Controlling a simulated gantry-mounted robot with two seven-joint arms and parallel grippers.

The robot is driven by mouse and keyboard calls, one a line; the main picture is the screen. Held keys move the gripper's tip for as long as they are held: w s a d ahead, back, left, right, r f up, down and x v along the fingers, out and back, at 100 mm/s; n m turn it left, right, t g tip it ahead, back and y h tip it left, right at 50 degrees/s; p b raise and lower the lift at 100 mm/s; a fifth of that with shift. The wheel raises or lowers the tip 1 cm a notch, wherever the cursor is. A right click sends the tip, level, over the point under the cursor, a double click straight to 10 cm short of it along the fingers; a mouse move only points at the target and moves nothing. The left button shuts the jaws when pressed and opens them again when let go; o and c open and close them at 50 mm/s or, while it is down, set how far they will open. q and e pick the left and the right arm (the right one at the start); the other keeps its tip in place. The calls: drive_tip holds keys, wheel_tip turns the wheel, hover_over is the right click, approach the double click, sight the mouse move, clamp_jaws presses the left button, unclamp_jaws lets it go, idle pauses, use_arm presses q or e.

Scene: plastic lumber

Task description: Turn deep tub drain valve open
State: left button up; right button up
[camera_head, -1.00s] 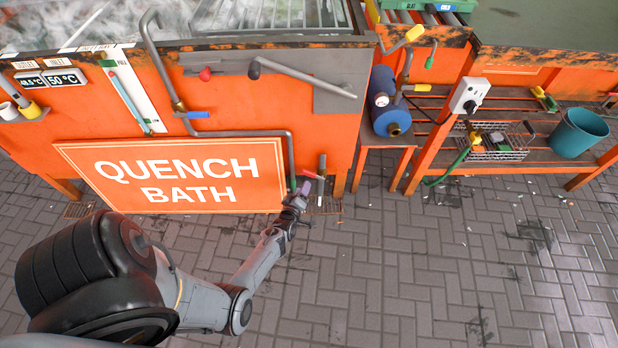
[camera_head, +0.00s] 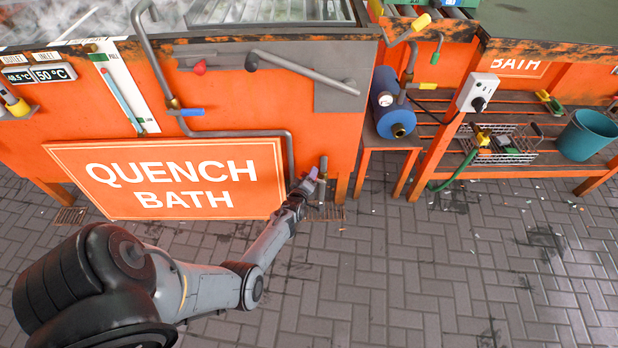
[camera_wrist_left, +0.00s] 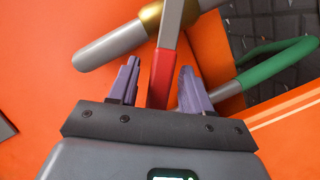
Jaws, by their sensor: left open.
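The deep tub drain valve shows in the left wrist view as a brass collar (camera_wrist_left: 152,17) on a grey pipe (camera_wrist_left: 108,46), with a flat grey lever ending in a red grip (camera_wrist_left: 161,78). My left gripper (camera_wrist_left: 159,84) is open, with one purple finger on each side of the red grip; I cannot tell whether either touches it. In the head view my left gripper (camera_head: 312,181) is low at the tub's right front corner, just below the short drain pipe (camera_head: 323,164). There it hides the red grip. My right gripper is in neither view.
The orange tub front bears a QUENCH BATH sign (camera_head: 178,180) and a bent grey pipe (camera_head: 240,133) beside the gripper. A green hose end (camera_wrist_left: 278,62) shows in the wrist view. The brick floor (camera_head: 380,290) in front is clear.

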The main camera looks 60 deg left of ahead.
use_arm(q)
drive_tip(key=shift+c, duration=0.2)
clamp_jaws()
drive_tip(key=shift+w+d+r+m+g+p, duration=0.2)
drive_tip(key=shift+r+m+p, duration=0.15)
drive_tip(key=shift+p, duration=0.2)
drive_tip(key=shift+w+d+r+m+g+p, duration=0.1)
drive_tip(key=shift+w+r+m+g+p, duration=0.15)
drive_tip(key=shift+p, duration=0.3)
drive_tip(key=shift+w+m, duration=0.1)
drive_tip(key=shift+m, duration=0.3)
drive_tip(key=shift+o, duration=0.2)
unclamp_jaws()
drive_tip(key=shift+f, duration=0.1)
